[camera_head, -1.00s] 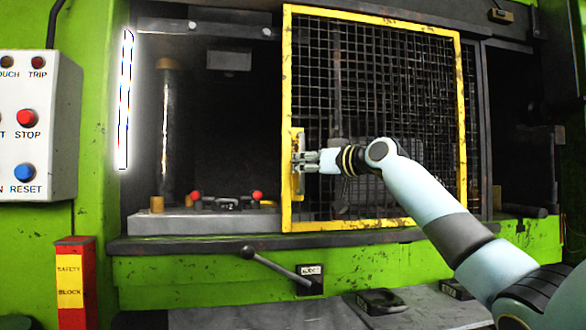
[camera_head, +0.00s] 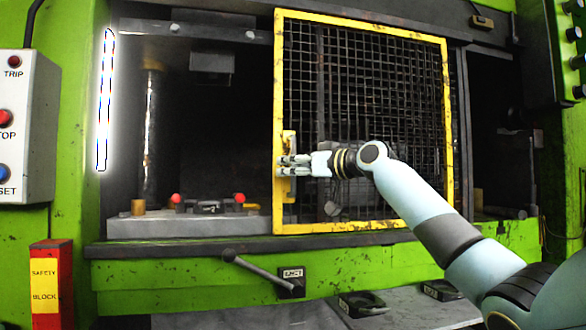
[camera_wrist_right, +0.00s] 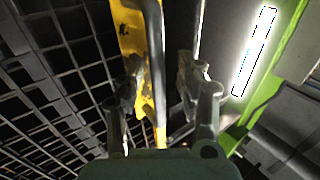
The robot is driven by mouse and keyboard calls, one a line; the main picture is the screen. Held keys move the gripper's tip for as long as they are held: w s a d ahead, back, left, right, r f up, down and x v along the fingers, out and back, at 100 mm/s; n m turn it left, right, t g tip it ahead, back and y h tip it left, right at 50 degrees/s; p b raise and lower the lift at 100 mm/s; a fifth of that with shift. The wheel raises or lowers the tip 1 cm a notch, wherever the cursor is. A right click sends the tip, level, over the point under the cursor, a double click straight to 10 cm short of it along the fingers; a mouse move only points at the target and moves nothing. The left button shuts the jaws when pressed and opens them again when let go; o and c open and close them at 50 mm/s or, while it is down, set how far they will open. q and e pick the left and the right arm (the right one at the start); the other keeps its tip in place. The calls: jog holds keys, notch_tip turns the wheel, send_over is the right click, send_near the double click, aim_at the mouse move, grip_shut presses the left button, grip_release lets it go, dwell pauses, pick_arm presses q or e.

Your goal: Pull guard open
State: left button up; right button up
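The guard (camera_head: 447,130) is a yellow-framed black mesh panel across the right part of the press opening. In the right wrist view a narrow dark gap shows beside the handle, so the finger contact is not clear. The opening left of the guard is uncovered. My left gripper is not in view.
A grey bed with red knobs (camera_head: 239,198) lies inside the opening. A lever (camera_head: 258,270) sticks out below the sill. A bright light strip (camera_head: 105,100) is at left, with a button box (camera_head: 25,125) and red safety block (camera_head: 50,290). A dark gap lies right of the guard.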

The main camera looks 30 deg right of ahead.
jog(key=v, duration=1.2)
jog(key=shift+r, duration=0.1)
